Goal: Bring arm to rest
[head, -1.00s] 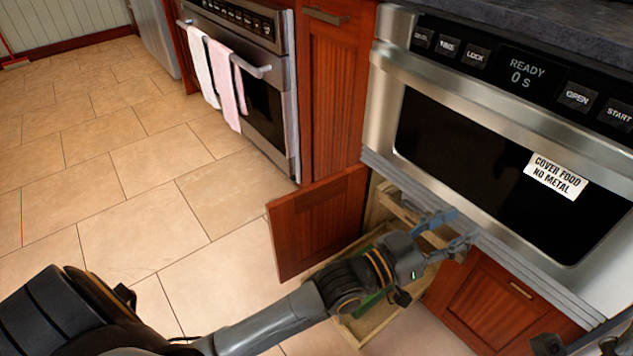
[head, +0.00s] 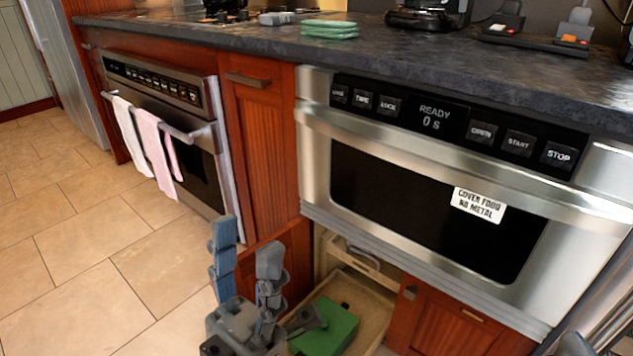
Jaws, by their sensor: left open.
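My left gripper (head: 246,250) is at the bottom centre of the head view. Its two blue-grey fingers point up and stand apart, with nothing between them. It is in front of the open cabinet door and left of the pulled-out drawer, touching nothing that I can make out. Of my right arm, only a dark piece shows at the bottom right corner; its gripper is out of view. The microwave drawer (head: 420,195) is closed and its display reads READY 0 S.
A wooden drawer (head: 381,308) stands out below the microwave, with a green object (head: 333,328) inside. The red-brown cabinet door (head: 290,262) is open beside it. Towels (head: 150,145) hang on the oven handle (head: 190,131). Green cloths (head: 330,29) lie on the counter (head: 405,62). Tiled floor is free at left.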

